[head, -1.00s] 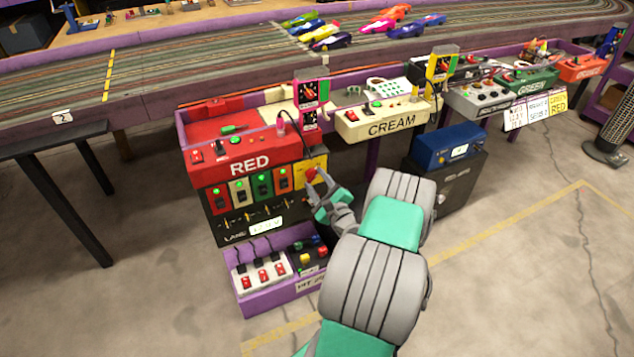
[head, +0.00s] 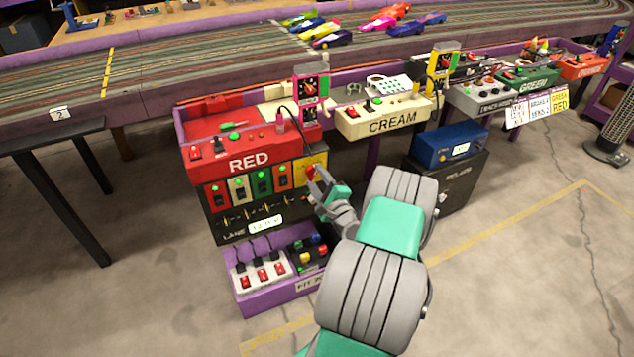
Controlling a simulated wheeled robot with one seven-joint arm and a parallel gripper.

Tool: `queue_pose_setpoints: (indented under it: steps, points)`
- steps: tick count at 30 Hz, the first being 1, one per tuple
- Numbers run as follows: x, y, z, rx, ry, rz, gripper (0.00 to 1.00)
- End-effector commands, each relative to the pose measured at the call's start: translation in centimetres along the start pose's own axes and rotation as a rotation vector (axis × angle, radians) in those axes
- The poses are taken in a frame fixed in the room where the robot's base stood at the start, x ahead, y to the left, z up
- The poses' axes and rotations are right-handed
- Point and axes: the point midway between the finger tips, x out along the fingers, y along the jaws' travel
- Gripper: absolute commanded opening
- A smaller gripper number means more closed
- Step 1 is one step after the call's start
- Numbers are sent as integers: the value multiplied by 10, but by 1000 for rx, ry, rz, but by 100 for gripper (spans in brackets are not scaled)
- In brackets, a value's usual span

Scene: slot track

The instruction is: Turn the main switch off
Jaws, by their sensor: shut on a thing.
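The main switch looks to be the red knob (head: 311,171) on the yellow plate (head: 302,166), at the right end of the black lane panel (head: 235,211) under the red box. My gripper (head: 315,178) reaches this plate from the lower right and is shut on the red knob. The fingers cover part of the knob, so which way it points cannot be told.
The red box (head: 235,150) stands above the panel, with lit green lights on the panel below. A purple tray (head: 272,302) with switches lies below. A blue box (head: 450,147) on a dark cabinet stands right of my arm. The cream box (head: 385,126) is behind.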

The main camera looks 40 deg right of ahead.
Motion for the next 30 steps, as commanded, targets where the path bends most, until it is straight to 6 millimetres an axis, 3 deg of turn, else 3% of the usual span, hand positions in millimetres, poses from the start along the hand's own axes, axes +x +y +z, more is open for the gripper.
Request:
queue_pose_setpoints:
  steps: [30]
  points:
    - [0, 4, -2, -956, 0, 0, 5]
